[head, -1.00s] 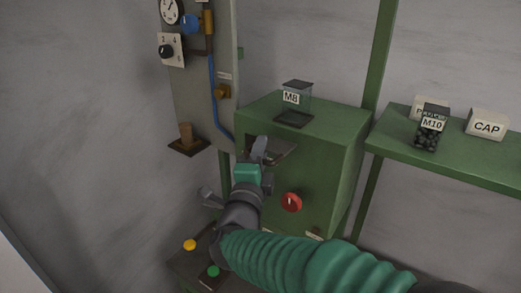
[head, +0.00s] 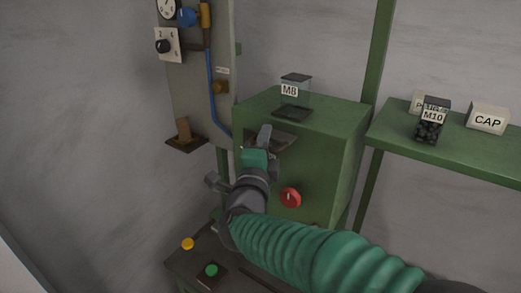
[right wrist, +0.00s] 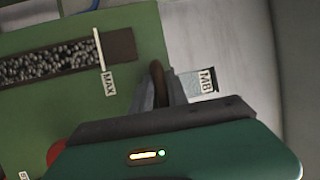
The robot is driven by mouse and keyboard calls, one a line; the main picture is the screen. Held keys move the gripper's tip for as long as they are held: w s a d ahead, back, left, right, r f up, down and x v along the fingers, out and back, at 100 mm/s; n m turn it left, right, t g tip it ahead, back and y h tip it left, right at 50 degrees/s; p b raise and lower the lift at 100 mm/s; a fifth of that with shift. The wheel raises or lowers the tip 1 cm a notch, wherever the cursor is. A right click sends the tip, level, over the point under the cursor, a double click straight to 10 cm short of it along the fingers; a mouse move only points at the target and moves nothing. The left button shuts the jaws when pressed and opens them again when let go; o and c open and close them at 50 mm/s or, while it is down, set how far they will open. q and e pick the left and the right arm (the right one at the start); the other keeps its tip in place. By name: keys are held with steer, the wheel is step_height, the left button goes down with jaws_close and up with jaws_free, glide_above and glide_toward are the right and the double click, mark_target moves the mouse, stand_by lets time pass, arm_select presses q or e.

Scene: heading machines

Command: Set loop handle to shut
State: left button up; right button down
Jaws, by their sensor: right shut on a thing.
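My right gripper (head: 264,138) is at the upper left of the green machine's front (head: 305,165) in the head view. In the right wrist view, its two fingers (right wrist: 158,88) are closed on a thin brown curved piece (right wrist: 157,70), which looks like the loop handle. Only part of this piece shows between the fingertips. In the head view the gripper hides it, so I cannot tell its setting. My left gripper is not in view.
A red knob (head: 290,197) is on the machine's front. A clear M8 box (head: 295,97) stands on top. A grey panel (head: 190,90) with gauge and valves is at left. A green shelf (head: 455,155) at right holds an M10 box (head: 431,122) and a CAP box (head: 487,118).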

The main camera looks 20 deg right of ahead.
steer(key=shift+w+d+r, duration=0.2)
steer(key=shift+r, duration=0.1)
steer(key=c, duration=1.6)
jaws_free()
steer(key=shift+o, duration=0.7)
steer(key=shift+a, duration=0.1)
steer(key=b+v, duration=0.7)
steer(key=v, duration=1)
steer(key=shift+a, duration=0.35)
steer(key=shift+f, duration=0.1)
